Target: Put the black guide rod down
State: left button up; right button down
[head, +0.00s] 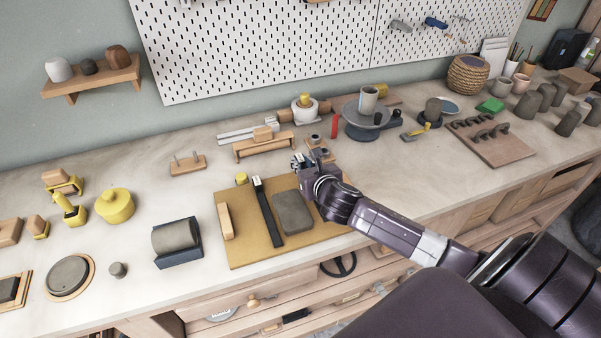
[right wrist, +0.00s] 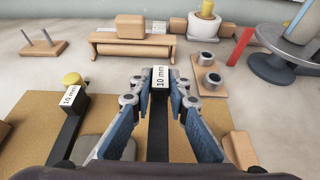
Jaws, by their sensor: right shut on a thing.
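My right gripper (head: 310,172) is over the right side of the tan board (head: 242,254). It is shut on a black guide rod (right wrist: 160,125) with a white "10 mm" label on its far end. The held rod runs lengthwise between the fingers; whether it touches the board cannot be told. Most of it is hidden by the gripper in the head view. A second black rod (head: 267,212), also labelled, lies on the board at left (right wrist: 68,125). A grey clay slab (head: 293,212) lies between the two rods. My left gripper is not in view.
A wooden piece (head: 225,221) lies at the board's left; a wooden block (right wrist: 240,149) is right of my gripper. A yellow knob (head: 241,178) is at the board's far edge. Beyond are a wooden stand (head: 264,148), a plate with dark rings (right wrist: 208,75) and a turntable (head: 365,115).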

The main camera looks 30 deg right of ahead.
notch_tip(320, 180, down, 4)
jog(key=shift+r, duration=0.1)
jog(key=shift+f, duration=0.25)
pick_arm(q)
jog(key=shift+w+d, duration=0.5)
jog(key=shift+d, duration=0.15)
pick_arm(e)
jog(key=shift+f, duration=0.1)
jog(key=c, duration=1.8)
grip_release()
jog(key=shift+c, duration=0.2)
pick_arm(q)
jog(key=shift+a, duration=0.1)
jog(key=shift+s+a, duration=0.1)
pick_arm(e)
jog(key=shift+s, duration=0.15)
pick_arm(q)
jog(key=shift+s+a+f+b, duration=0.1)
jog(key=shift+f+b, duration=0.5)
pick_arm(e)
jog(key=v, duration=1.2)
